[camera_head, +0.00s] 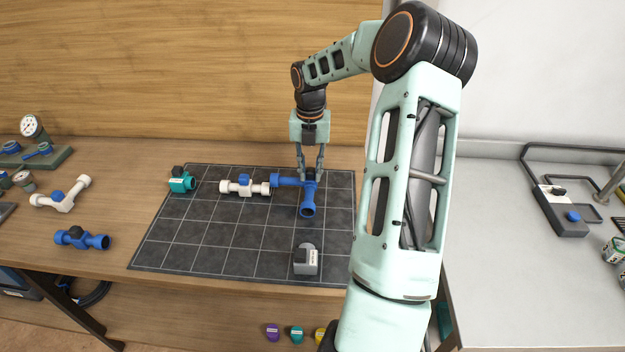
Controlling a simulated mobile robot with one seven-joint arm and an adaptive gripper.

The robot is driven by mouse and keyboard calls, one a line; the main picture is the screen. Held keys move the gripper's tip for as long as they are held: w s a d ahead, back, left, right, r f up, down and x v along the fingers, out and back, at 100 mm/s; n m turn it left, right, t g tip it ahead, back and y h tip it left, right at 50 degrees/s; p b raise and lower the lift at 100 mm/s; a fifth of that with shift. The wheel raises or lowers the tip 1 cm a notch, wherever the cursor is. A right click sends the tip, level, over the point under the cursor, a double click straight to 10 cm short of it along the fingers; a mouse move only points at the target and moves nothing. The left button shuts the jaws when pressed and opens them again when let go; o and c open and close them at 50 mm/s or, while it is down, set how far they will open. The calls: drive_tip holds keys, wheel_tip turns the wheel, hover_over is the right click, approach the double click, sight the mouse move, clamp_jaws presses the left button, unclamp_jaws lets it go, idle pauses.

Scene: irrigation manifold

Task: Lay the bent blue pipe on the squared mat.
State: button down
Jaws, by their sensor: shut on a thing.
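The bent blue pipe (307,201) is at the right part of the dark squared mat (190,245). One arm of it points left, and its open end faces the front. My gripper (310,176) reaches down from above and is shut on the pipe near its bend. The pipe's left arm is close to a white pipe piece with a blue valve (245,186); I cannot tell whether they touch. I cannot tell whether the blue pipe rests on the mat or hangs just above it.
A teal fitting (181,181) stands at the mat's back left corner and a grey block (306,259) at its front right. A blue valve piece (82,238) and a white bent pipe (62,194) lie on the wooden table to the left. The mat's front left is clear.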

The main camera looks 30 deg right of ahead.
sight(312, 178)
drive_tip(key=shift+d+f, duration=0.2)
drive_tip(key=shift+f, duration=0.05)
drive_tip(key=shift+d+f+p, duration=0.15)
drive_tip(key=shift+f+p, duration=0.15)
drive_tip(key=shift+f, duration=1.4)
drive_tip(key=shift+f, duration=0.15)
drive_tip(key=c, duration=1.7)
unclamp_jaws()
drive_tip(key=shift+c, duration=0.2)
wheel_tip(312, 178, up, 12)
drive_tip(key=shift+w+r+b, duration=0.1)
drive_tip(key=shift+r+b, duration=0.05)
drive_tip(key=shift+b, duration=0.25)
